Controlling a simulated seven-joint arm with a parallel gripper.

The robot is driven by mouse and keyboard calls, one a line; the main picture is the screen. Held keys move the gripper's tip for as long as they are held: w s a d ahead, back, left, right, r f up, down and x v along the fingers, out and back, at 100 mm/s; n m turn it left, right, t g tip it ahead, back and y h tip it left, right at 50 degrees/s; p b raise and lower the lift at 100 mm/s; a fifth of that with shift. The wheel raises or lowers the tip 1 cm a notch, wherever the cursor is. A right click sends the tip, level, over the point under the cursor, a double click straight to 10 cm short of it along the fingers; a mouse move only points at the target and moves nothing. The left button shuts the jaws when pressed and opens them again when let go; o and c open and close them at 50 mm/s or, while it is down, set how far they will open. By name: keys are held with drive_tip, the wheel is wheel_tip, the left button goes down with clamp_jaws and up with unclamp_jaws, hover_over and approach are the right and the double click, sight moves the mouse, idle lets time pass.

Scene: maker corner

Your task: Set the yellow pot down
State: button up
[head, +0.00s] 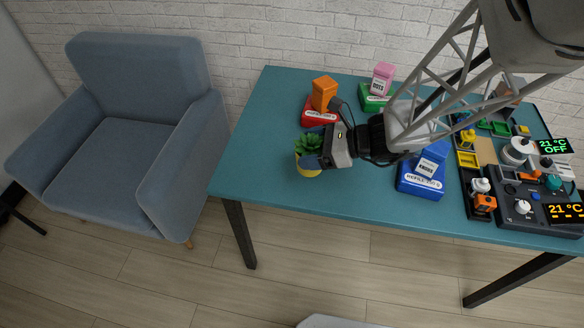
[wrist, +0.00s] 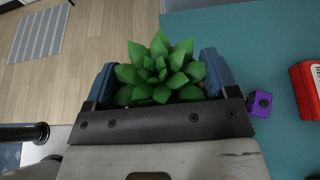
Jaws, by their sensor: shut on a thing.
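The yellow pot (head: 309,172) holds a green leafy plant (head: 308,145) and is upright over the left part of the teal table. My gripper (head: 312,160) is shut on the pot, coming from the right. In the wrist view, the plant (wrist: 160,72) sits between the two blue fingers (wrist: 160,85) and its leaves hide nearly all of the pot. I cannot tell whether the pot's base touches the table.
The teal table (head: 262,140) is clear to the left of the pot. A red box (head: 318,117) with an orange block (head: 324,92) stands behind it. A blue box (head: 420,182) is to the right. A grey armchair (head: 135,130) stands left of the table.

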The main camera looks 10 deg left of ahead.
drive_tip(key=s+d+f, duration=0.1)
drive_tip(key=s+f, duration=0.2)
drive_tip(key=f, duration=0.7)
drive_tip(key=shift+s+f, duration=0.2)
drive_tip(key=shift+s, duration=0.2)
idle(0.5)
drive_tip(key=w+a, duration=0.4)
drive_tip(key=w, duration=0.3)
drive_tip(key=w+a+f, duration=0.1)
drive_tip(key=w+a, duration=0.2)
drive_tip(key=w, duration=0.4)
drive_tip(key=shift+a+f, duration=0.2)
drive_tip(key=shift+a, duration=0.2)
drive_tip(key=shift+f, duration=1.8)
drive_tip(key=shift+f, duration=0.1)
drive_tip(key=o, duration=1)
